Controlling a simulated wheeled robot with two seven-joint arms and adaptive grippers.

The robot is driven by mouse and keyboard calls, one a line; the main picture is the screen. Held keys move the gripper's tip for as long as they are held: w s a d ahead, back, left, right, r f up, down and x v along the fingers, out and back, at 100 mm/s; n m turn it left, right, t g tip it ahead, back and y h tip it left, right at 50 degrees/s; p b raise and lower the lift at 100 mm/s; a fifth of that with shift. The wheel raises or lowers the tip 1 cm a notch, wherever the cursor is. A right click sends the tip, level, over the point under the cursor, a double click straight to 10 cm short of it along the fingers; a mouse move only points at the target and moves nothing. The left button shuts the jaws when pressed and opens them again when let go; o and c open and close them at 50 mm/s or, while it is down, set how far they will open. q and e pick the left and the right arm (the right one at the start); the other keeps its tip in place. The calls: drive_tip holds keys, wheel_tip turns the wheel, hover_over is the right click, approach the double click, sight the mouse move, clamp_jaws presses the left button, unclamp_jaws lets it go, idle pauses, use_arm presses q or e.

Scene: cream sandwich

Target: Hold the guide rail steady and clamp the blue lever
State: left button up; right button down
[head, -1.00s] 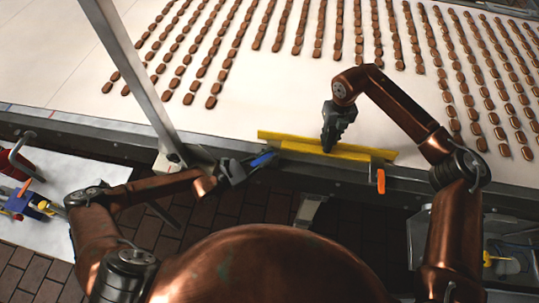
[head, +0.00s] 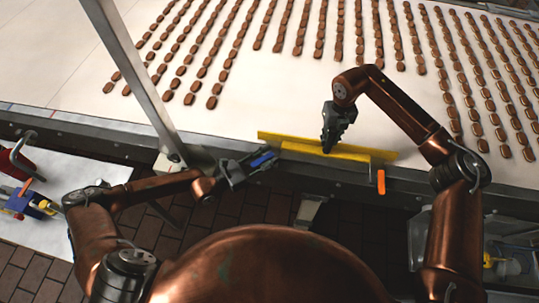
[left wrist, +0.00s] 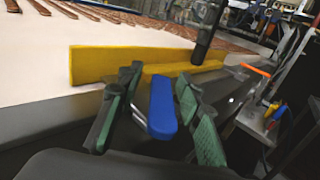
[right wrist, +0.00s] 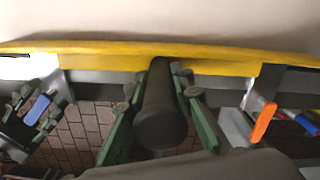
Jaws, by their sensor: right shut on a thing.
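The yellow guide rail (head: 350,151) lies along the conveyor's near edge and also shows in the left wrist view (left wrist: 110,64). My right gripper (head: 327,147) is shut on the rail's dark round post (right wrist: 160,120), which stands between its green-padded fingers in the right wrist view. The blue lever (left wrist: 162,108) is a small rounded bar at the conveyor edge, left of the right gripper. My left gripper (left wrist: 157,82) is open, with one finger on each side of the lever; gaps show on both sides. In the head view the lever (head: 262,159) is partly hidden by the fingers.
An orange lever (head: 381,182) hangs at the conveyor edge to the right. The white conveyor belt (head: 230,120) carries rows of brown sandwich pieces. A metal post (head: 135,80) rises left of my left gripper. A white table (head: 35,225) with coloured tools stands at far left.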

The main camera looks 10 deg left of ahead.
use_arm(q)
drive_tip(key=v, duration=1.1)
drive_tip(key=shift+s, duration=0.2)
drive_tip(key=shift+a, duration=0.1)
